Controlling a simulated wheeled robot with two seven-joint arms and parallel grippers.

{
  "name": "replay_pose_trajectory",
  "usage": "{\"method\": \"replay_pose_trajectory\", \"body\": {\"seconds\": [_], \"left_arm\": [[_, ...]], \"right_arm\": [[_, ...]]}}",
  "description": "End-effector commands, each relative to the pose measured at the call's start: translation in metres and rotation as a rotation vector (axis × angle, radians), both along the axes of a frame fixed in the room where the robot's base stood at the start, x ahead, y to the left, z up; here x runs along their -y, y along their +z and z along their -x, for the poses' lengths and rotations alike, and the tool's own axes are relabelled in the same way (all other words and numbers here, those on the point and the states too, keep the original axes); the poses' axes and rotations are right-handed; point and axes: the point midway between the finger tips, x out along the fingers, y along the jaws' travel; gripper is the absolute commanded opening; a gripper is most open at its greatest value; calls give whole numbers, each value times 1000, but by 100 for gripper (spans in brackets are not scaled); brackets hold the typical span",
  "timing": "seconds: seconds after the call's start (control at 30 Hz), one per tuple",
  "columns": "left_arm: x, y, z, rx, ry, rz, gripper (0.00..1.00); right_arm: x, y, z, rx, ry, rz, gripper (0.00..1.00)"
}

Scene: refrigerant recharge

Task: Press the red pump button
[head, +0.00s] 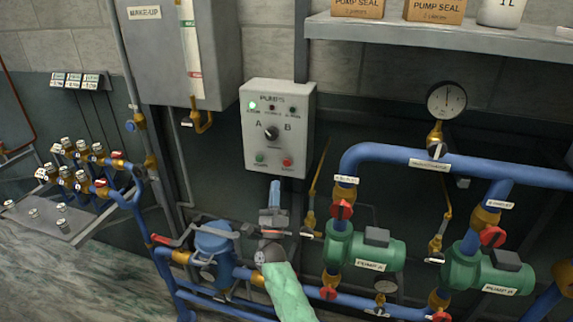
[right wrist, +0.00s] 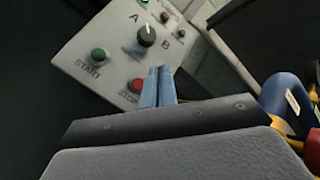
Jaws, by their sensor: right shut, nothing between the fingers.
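The pump control box (head: 279,128) is a light grey panel on the wall in the head view. The red button (head: 287,162) sits at its lower right, and a green button (head: 260,158) at its lower left. A black A/B knob (head: 271,133) is between and above them. My right gripper (head: 274,186) is shut and empty, just below the box. In the right wrist view, the blue fingertips (right wrist: 158,72) overlap the panel beside the red button (right wrist: 135,85), partly covering it. I cannot tell whether they touch. My left gripper is not in view.
Blue pipes with green pumps (head: 364,252) and red valve handles stand to the right, below a gauge (head: 446,100). A grey cabinet (head: 185,50) hangs left of the box. A shelf (head: 440,32) with pump seal boxes is at upper right. A valve manifold (head: 85,165) is at left.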

Motion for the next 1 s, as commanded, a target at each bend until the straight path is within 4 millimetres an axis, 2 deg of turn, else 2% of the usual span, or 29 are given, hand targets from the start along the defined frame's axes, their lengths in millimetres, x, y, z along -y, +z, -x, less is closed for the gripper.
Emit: {"method": "replay_pose_trajectory", "body": {"seconds": [0.43, 0.97, 1.0], "left_arm": [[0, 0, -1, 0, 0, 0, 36], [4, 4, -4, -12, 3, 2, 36], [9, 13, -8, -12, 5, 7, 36]], "right_arm": [[2, 0, -6, -1, -1, 3, 0], [20, -3, -62, -1, -2, 4, 0], [21, -3, -65, -1, -2, 4, 0]]}}
